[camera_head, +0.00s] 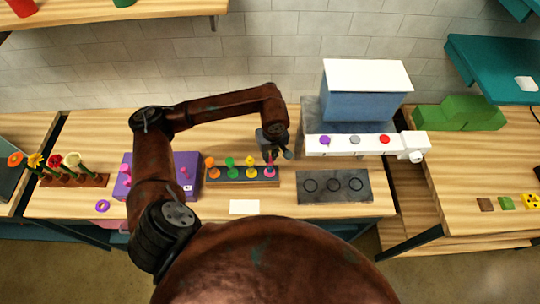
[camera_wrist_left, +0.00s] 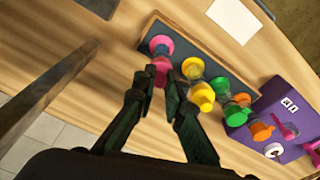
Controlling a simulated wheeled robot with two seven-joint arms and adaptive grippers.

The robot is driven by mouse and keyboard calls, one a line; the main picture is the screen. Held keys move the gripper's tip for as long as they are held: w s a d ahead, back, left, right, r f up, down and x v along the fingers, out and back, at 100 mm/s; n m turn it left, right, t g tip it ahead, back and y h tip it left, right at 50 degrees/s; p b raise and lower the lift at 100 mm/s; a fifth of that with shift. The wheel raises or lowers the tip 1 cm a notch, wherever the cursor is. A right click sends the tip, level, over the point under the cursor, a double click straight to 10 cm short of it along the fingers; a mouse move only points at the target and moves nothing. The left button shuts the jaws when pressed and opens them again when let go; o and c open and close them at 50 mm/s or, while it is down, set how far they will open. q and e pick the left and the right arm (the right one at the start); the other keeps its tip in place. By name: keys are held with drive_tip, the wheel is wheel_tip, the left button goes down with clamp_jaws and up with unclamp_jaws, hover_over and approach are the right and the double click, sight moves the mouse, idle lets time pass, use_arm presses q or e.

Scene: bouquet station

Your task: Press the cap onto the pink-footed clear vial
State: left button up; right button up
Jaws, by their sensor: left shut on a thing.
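The clear vial with the pink foot (camera_wrist_left: 154,40) stands at one end of a dark rack (camera_wrist_left: 232,76); in the head view the pink (camera_head: 270,174) shows below my left gripper (camera_head: 272,157). In the left wrist view my left gripper (camera_wrist_left: 161,81) is shut on a pink cap (camera_wrist_left: 160,68) at the vial's upper end. The clear body is mostly hidden, and I cannot tell whether the cap is seated or just above the rim. My right gripper is not in view.
Yellow (camera_head: 250,160), green (camera_head: 230,162) and orange (camera_head: 210,162) capped vials stand beside it in the rack. A purple box (camera_head: 190,163) is left, a dark plate with rings (camera_head: 318,198) right. A white card (camera_head: 244,207) lies in front.

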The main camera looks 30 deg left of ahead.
use_arm(q)
drive_tip(key=shift+b, duration=0.45)
idle(0.5)
drive_tip(key=o, duration=0.7)
drive_tip(key=shift+o, duration=0.5)
drive_tip(key=o, duration=0.5)
drive_tip(key=shift+c, duration=0.2)
drive_tip(key=shift+r, duration=0.1)
